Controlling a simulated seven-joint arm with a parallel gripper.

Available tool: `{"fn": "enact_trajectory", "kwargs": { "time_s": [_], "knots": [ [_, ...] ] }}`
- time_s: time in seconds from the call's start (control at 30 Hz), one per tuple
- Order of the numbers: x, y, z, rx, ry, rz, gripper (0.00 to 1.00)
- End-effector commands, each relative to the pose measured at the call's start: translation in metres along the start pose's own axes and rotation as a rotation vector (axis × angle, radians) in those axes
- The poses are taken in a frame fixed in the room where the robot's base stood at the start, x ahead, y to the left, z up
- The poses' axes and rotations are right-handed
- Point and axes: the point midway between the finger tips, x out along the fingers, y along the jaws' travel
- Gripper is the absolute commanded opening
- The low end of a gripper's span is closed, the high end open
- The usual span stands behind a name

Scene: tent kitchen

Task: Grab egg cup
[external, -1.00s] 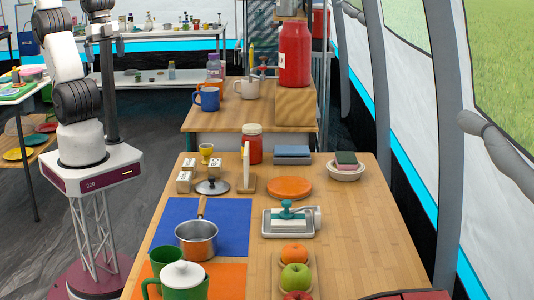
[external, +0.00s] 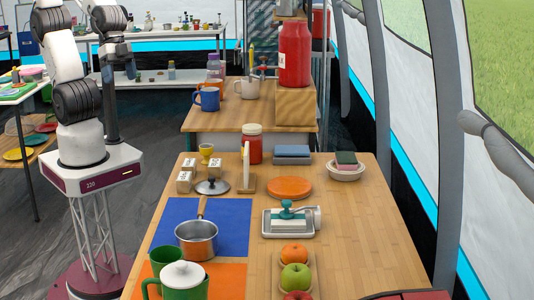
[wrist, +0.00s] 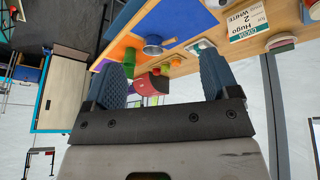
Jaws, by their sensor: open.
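The yellow egg cup (external: 206,150) stands upright near the back left of the wooden table (external: 345,225) in the external view. I cannot make it out in the wrist view. My gripper (wrist: 162,76) shows in the wrist view with its two blue fingers spread wide and nothing between them. The gripper is well apart from the egg cup.
Small white boxes (external: 184,181) and a pot lid (external: 212,187) sit close in front of the egg cup. A red jar (external: 252,144) and an upright white card (external: 246,165) are to its right. A saucepan (external: 196,239) stands on the blue mat (external: 233,222).

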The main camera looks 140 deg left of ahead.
Motion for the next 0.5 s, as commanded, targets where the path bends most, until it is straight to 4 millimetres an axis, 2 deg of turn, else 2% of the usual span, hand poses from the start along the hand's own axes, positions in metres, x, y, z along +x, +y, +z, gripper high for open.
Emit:
{"fn": "enact_trajectory", "kwargs": {
  "time_s": [0.03,0.2,0.5],
  "knots": [
    [0.017,-0.005,-0.005,-0.03,0.024,0.001,0.81],
    [0.063,-0.024,-0.022,-0.133,0.136,-0.009,0.81],
    [0.136,-0.077,-0.032,-0.316,0.328,-0.101,0.81]
  ]
}}
